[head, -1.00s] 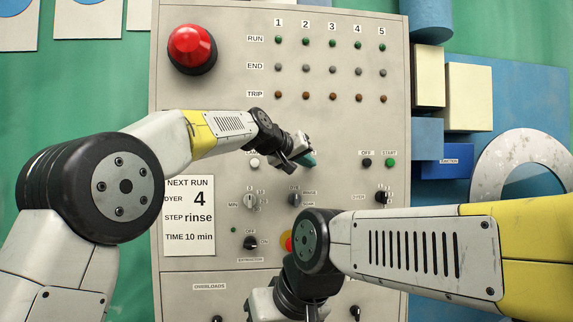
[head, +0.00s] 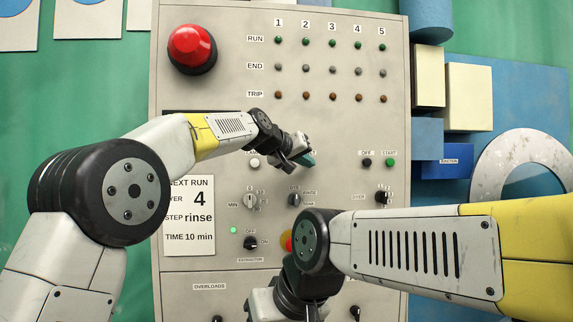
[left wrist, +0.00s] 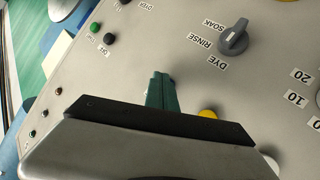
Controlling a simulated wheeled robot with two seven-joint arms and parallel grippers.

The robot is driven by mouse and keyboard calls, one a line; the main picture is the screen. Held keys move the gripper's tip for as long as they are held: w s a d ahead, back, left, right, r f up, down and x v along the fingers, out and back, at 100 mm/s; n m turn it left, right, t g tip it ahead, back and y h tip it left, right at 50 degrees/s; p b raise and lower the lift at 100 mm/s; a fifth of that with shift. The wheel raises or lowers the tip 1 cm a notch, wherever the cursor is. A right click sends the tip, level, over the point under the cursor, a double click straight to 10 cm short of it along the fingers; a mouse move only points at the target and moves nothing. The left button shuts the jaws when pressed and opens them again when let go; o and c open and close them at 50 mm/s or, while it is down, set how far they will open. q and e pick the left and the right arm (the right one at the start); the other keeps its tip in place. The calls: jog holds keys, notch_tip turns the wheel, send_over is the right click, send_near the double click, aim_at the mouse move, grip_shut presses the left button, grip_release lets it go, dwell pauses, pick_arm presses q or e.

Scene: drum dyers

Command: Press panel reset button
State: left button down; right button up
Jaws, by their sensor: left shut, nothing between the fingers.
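The grey control panel (head: 335,125) fills the middle of the head view. My left gripper (head: 309,158) is shut and empty, its teal fingers close to the panel's button row. Whether they touch the panel, I cannot tell. In the left wrist view the shut fingers (left wrist: 161,92) point at the panel, with a yellow button (left wrist: 207,115) and a white button (left wrist: 269,161) beside them, partly behind the gripper body. The white button also shows in the head view (head: 254,163), its label mostly covered. I cannot read which button is reset.
A large red button (head: 191,47) is at the top left. Black OFF (head: 367,162) and green START (head: 390,162) buttons are on the right. A rinse selector knob (left wrist: 233,38) is near the fingers. My right forearm covers the lower right.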

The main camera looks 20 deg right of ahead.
pick_arm(q)
jog(key=shift+s, duration=0.15)
jog(key=shift+s+a, duration=0.15)
jog(key=shift+s, duration=0.55)
jog(key=shift+s+a, duration=0.2)
jog(key=shift+s, duration=0.6)
jog(key=shift+s+a, duration=0.2)
jog(key=shift+s, duration=0.65)
jog(key=shift+s+a, duration=0.2)
jog(key=shift+s, duration=0.6)
jog(key=s+a+f+n+y, duration=0.1)
jog(key=a+f+y, duration=0.15)
jog(key=a, duration=0.75)
jog(key=s+a+f+n+y, duration=0.15)
jog(key=a+f, duration=0.25)
jog(key=a, duration=0.5)
jog(key=s+a+f+y, duration=0.1)
jog(key=s+a+f, duration=0.15)
jog(key=a, duration=0.75)
jog(key=s+a+f+n+g+y, duration=0.1)
jog(key=s+a+f+y, duration=0.4)
jog(key=s+a+f, duration=1.3)
jog(key=shift+s+a+f+n+g, duration=0.35)
jog(key=shift+a+f+n+g, duration=0.05)
jog(key=shift+a+f+n, duration=0.45)
